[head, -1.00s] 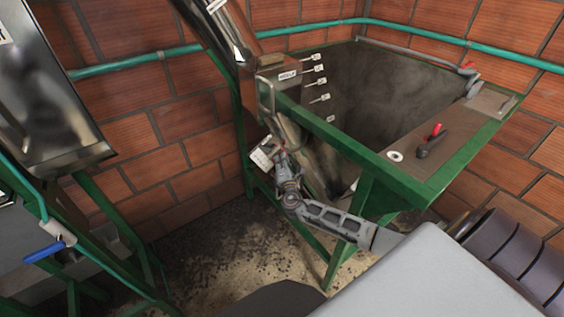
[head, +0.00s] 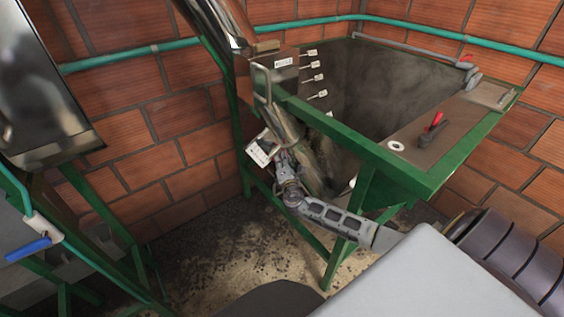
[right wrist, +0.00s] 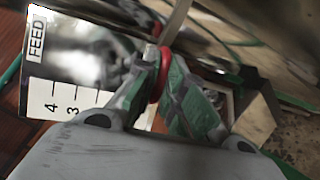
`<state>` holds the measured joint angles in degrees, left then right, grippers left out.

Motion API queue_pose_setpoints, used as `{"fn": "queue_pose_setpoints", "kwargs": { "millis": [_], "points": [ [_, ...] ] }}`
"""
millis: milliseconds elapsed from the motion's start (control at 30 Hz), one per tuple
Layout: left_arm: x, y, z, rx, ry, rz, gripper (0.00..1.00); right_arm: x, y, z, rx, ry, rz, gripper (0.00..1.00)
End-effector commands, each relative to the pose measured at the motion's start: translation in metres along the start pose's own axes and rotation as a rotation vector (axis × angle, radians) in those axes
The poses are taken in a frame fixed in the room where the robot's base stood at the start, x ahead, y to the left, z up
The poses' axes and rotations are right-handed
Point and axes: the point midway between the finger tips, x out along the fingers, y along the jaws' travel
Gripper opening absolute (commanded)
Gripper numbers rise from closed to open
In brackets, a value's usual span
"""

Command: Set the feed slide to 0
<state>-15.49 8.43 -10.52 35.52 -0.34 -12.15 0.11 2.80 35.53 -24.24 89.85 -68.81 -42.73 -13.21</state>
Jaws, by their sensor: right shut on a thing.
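The feed slide's handle has a red collar (right wrist: 158,78) and a thin metal rod. My right gripper (right wrist: 170,65) is shut on it in the right wrist view. Beside it is a shiny plate (right wrist: 60,60) with a "FEED" label (right wrist: 37,38) and a white scale (right wrist: 62,98) reading 4 and 3. The gripper hides the rest of the scale, so the slide's setting cannot be read. In the head view, my right gripper (head: 279,158) is at a white label (head: 262,151), below a steel tube (head: 284,124). My left gripper is not in view.
A green-framed hopper (head: 385,95) stands behind my right arm, with a red-handled lever (head: 432,130) on its side panel. Several small tags (head: 317,78) line the hopper wall. A green post (head: 350,225) stands close to my arm. A blue-handled valve (head: 28,249) is at left.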

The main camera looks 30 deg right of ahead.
Motion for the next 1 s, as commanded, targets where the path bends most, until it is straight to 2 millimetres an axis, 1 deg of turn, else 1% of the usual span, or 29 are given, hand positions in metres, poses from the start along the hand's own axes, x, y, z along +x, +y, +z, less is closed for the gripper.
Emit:
{"fn": "queue_pose_setpoints", "kwargs": {
  "millis": [33, 200, 233, 367, 400, 600, 767, 1000],
  "points": [
    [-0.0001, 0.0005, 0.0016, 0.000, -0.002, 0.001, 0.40, -0.0016, -0.0065, -0.0009, -0.011, 0.002, -0.009, 0.00],
    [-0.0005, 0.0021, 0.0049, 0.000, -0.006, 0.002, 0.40, -0.0019, -0.0074, -0.0011, -0.012, 0.003, -0.011, 0.00],
    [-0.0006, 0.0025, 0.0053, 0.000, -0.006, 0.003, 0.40, -0.0019, -0.0076, -0.0011, -0.012, 0.003, -0.011, 0.12],
    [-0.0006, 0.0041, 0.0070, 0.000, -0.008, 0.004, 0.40, -0.0019, -0.0072, -0.0013, -0.009, 0.003, -0.011, 0.29],
    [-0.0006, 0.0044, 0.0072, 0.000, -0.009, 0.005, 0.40, -0.0019, -0.0067, -0.0013, -0.008, 0.003, -0.010, 0.32],
    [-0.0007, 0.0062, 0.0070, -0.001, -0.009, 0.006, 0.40, -0.0013, -0.0045, -0.0009, -0.005, 0.002, -0.007, 0.32],
    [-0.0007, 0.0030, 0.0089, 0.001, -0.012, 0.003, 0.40, -0.0019, -0.0037, -0.0007, -0.004, 0.002, -0.006, 0.32],
    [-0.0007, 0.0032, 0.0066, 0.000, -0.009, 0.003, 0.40, -0.0109, -0.0037, -0.0006, -0.003, 0.001, -0.006, 0.32]
  ]
}}
